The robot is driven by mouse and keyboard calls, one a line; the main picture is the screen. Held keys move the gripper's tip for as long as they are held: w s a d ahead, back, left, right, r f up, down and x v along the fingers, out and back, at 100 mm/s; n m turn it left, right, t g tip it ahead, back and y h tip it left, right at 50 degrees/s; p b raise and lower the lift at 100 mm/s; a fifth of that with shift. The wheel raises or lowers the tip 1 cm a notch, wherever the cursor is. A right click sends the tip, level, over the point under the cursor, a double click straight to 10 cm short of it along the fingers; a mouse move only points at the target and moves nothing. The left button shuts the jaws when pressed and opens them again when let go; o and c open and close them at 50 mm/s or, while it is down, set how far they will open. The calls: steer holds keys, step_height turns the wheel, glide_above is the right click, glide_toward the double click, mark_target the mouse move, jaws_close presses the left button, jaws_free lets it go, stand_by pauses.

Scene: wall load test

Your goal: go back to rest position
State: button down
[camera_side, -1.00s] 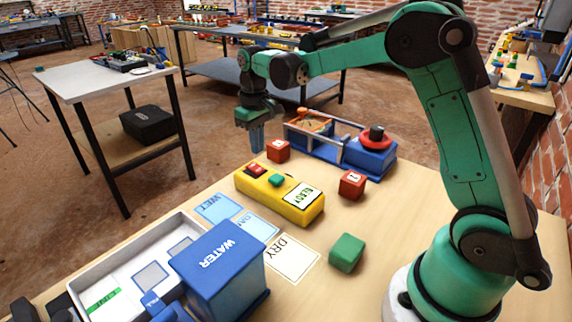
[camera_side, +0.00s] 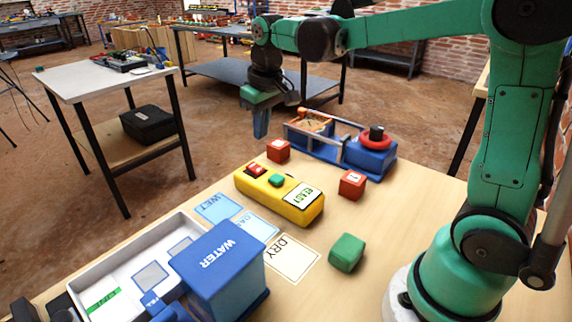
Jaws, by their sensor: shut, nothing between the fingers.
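My gripper (camera_side: 261,124) is shut and empty, pointing down. It hangs in the air above and behind the yellow box in the picture, apart from everything on the table. The yellow box (camera_side: 262,199) has a red button, a green button and a display reading READY. Two red cubes stand near it: one (camera_side: 278,150) behind its left end and one (camera_side: 352,184) to its right. A green cube (camera_side: 347,252) sits in front of my arm's base. A blue device with a red ring (camera_side: 372,152) stands at the table's back edge.
The wooden table (camera_side: 400,210) carries a blue WATER box (camera_side: 222,265) and a white tray (camera_side: 100,268) at front left. Label cards, including WET (camera_side: 218,208) and DRY (camera_side: 292,260), lie flat. A side table (camera_side: 95,80) stands at left.

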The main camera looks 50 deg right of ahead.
steer(key=s+a+f+t, duration=0.2)
steer(key=s+a+t, duration=0.2)
steer(key=s, duration=0.6)
steer(key=shift+s+t, duration=0.35)
steer(key=shift+t, duration=0.25)
